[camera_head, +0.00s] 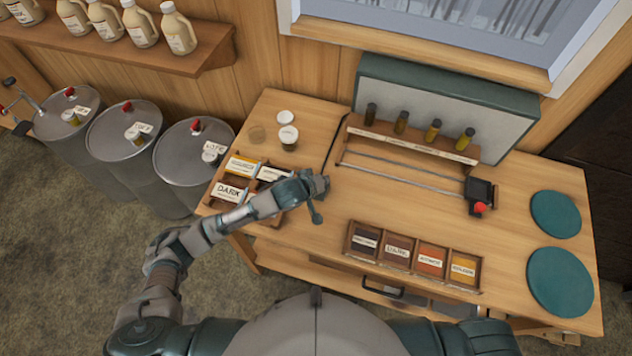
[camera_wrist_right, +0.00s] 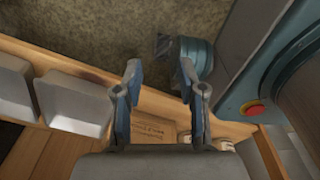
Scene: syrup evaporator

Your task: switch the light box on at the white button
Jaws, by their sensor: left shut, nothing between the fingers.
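The light box (camera_head: 445,100) stands upright at the back of the table, with a pale, unlit-looking front panel and a dark green frame. I cannot make out a white button on it. My left gripper (camera_head: 318,192) is shut and empty, above the table's middle left, in front of the rail stand and well short of the light box. My right gripper (camera_wrist_right: 160,80) shows only in the right wrist view. Its two fingers are wide apart with nothing between them.
A wooden rack (camera_head: 410,138) with several small sample bottles stands before the light box. A black block with a red knob (camera_head: 480,208) sits at the rails' right end. A label tray (camera_head: 412,257) lies at the front. Two green discs (camera_head: 555,214) lie at right.

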